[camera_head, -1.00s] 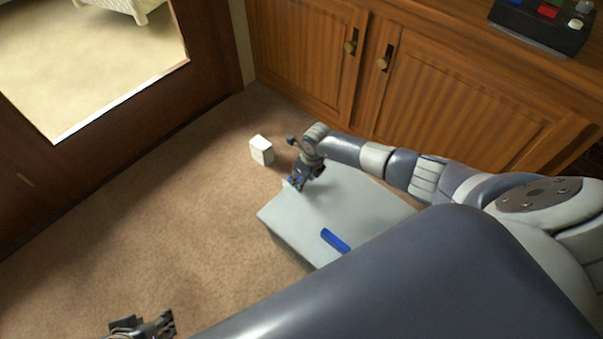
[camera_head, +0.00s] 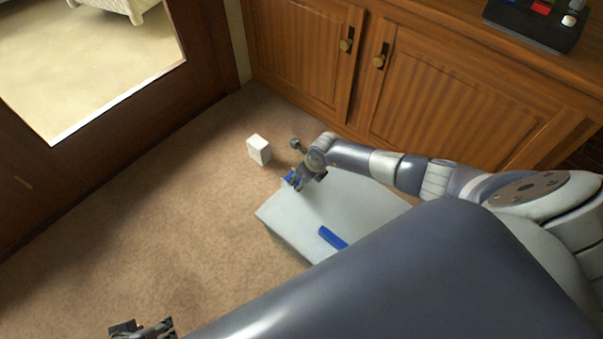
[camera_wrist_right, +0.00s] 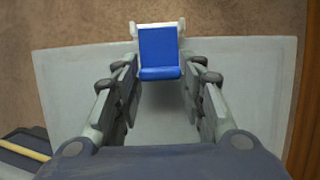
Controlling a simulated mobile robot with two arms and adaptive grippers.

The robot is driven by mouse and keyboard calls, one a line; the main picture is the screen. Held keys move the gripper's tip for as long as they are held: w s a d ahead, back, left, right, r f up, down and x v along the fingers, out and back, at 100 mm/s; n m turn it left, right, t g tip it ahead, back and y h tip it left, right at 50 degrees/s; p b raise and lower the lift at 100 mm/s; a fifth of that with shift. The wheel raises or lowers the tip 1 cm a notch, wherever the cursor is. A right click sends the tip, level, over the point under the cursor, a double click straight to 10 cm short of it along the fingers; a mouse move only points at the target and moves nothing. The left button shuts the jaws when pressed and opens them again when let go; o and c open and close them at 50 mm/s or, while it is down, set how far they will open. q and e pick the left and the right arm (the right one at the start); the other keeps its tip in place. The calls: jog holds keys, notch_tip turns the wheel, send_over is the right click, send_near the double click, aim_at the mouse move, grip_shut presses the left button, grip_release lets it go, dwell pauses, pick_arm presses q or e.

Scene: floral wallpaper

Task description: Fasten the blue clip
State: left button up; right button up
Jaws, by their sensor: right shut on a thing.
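The blue clip (camera_wrist_right: 158,50) sits at the case's far edge in a white holder, and also shows in the head view (camera_head: 290,177). My right gripper (camera_wrist_right: 158,68) is shut on the blue clip, one finger on each side of it; in the head view it is at the case's far left corner (camera_head: 295,182). Whether the clip is latched cannot be told. My left gripper (camera_head: 145,327) is partly cut off at the bottom left, away from the case; its opening is unclear.
A small white box (camera_head: 259,149) stands on the carpet just beyond the case. A wooden cabinet (camera_head: 420,85) stands behind, with a black device (camera_head: 535,22) on top. A glazed door (camera_head: 165,90) is at the left. The carpet left of the case is clear.

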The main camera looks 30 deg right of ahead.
jog(key=shift+s+d+f, duration=0.1)
jog(key=shift+s+f, duration=0.15)
jog(key=shift+s, duration=0.05)
jog(key=o, duration=1.1)
jog(key=shift+w+f, duration=0.1)
jog(key=shift+w, duration=0.1)
jog(key=shift+r, duration=0.25)
jog(key=shift+r, duration=0.55)
jog(key=v, duration=1)
jog(key=shift+s+r, duration=0.3)
